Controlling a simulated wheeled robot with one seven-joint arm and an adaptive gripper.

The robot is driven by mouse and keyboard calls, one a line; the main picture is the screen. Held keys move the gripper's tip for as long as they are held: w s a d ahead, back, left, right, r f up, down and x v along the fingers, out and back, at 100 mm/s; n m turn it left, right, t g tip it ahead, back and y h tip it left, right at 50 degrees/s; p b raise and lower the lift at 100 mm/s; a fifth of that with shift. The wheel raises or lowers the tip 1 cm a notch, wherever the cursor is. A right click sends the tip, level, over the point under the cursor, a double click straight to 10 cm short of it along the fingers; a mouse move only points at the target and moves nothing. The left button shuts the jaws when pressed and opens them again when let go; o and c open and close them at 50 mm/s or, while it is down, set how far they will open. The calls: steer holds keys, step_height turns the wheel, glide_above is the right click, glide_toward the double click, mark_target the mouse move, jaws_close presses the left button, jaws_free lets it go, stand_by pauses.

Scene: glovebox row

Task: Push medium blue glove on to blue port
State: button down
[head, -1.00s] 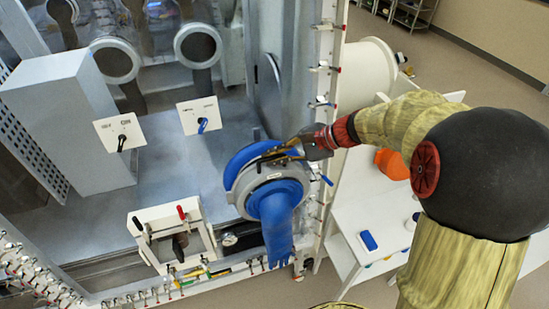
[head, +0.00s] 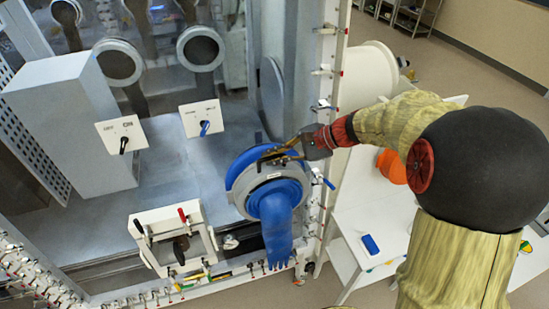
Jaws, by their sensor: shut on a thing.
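The blue glove (head: 277,222) hangs with its fingers down from a grey ring (head: 246,203) at the right end of the glovebox front. A blue disc-like rim (head: 236,171), which looks like the blue port, shows behind the ring at its upper left. The ring sits close to the rim, tilted; I cannot tell whether they touch all round. My gripper (head: 284,154) is at the upper right edge of the ring, its fingers shut on the glove's ring edge. The arm reaches in from the right and hides little of the glove.
A white side table (head: 358,231) with a small blue block (head: 370,244) and an orange round object (head: 391,166) stands right of the glovebox. A white framed fixture with handles (head: 171,232) is left of the glove. A white cylinder (head: 366,75) sticks out behind my arm.

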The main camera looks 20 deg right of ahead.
steer(key=shift+w+f, duration=0.15)
steer(key=shift+w, duration=1.7)
stand_by(1.2)
steer(key=c, duration=1.8)
jaws_free()
steer(key=shift+f, duration=0.1)
steer(key=v, duration=1.2)
steer(key=shift+w, duration=0.1)
steer(key=s+d+f+n+g+h+b, duration=0.2)
steer(key=s+f+n+g+h+b, duration=0.15)
steer(key=s+f, duration=0.6)
steer(key=s+a+f+n+t+h+b, duration=0.1)
steer(key=s+a+f+n+h+b, duration=0.1)
steer(key=s+a+f+n+b, duration=0.1)
steer(key=s+a+f+n+t+h+b, duration=0.1)
steer(key=s+a+f+n+b, duration=0.3)
steer(key=b, duration=0.6)
steer(key=s+a+f+n+t+h+b, duration=0.1)
steer(key=s+a+f+n+h+b, duration=0.1)
steer(key=s+f+n+b, duration=0.3)
steer(key=shift+s+a+f+h+b, duration=0.2)
steer(key=shift+s+a+f+b, duration=0.15)
steer(key=shift+s+f+b, duration=0.4)
steer(key=shift+s+a+f+h+b, duration=0.15)
steer(key=shift+s+a+f+b, duration=0.35)
steer(key=shift+s, duration=0.35)
